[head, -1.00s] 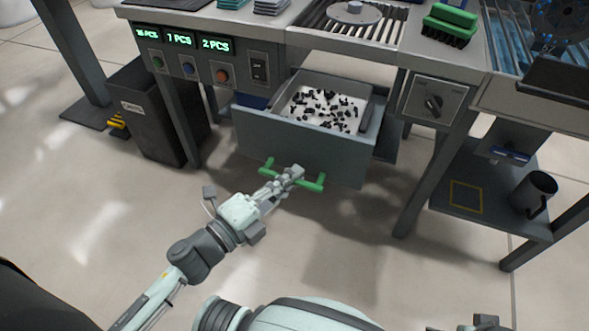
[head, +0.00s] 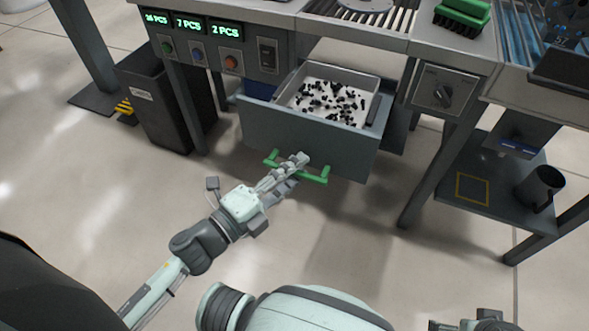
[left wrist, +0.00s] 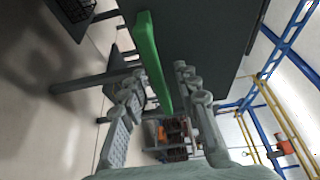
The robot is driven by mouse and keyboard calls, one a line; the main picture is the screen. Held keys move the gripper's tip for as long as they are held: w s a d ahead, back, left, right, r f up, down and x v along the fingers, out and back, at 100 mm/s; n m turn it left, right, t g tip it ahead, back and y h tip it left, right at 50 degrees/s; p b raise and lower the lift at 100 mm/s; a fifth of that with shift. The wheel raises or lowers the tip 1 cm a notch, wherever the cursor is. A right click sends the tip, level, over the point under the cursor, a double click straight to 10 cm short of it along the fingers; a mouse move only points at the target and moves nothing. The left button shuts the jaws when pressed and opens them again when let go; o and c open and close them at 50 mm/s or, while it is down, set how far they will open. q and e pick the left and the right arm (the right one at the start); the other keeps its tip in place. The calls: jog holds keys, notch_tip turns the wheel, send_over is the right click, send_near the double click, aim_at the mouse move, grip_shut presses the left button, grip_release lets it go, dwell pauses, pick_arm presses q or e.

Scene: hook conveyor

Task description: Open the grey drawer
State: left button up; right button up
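The grey drawer (head: 312,150) under the workbench is pulled out, and its inside shows from above. A green bar handle (head: 318,178) runs along its front; it also shows in the left wrist view (left wrist: 149,50). My left gripper (head: 294,172) is at the handle's middle. Its fingers are apart, one on each side of the bar, and in the left wrist view (left wrist: 158,85) a gap shows beside the bar. Only a small part of my right arm shows at the bottom right edge; its fingers are out of view.
A white bin (head: 350,112) with many small black parts sits in the drawer. A dark waste bin (head: 155,105) stands left. A switch box (head: 440,92) and a low shelf with a black mug (head: 538,186) are right. The floor before the drawer is clear.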

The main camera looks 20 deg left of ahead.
pick_arm(q)
jog(key=v, duration=1.2)
jog(key=w+a+f+n+g+y, duration=0.4)
jog(key=w+a+f+n+y, duration=0.2)
jog(key=a+f+n+y, duration=0.6)
jog(key=s+d+f+n+g+h+p, duration=0.1)
jog(key=s+d+f+n+g+h, duration=0.2)
jog(key=s+f+n+g, duration=0.4)
jog(key=shift+s+d+f+n+g, duration=0.3)
jog(key=shift+d+f+n+g, duration=0.65)
jog(key=shift+n+g, duration=0.2)
pick_arm(e)
jog(key=f, duration=0.3)
jog(key=shift+w+a, duration=0.2)
jog(key=shift+w, duration=0.1)
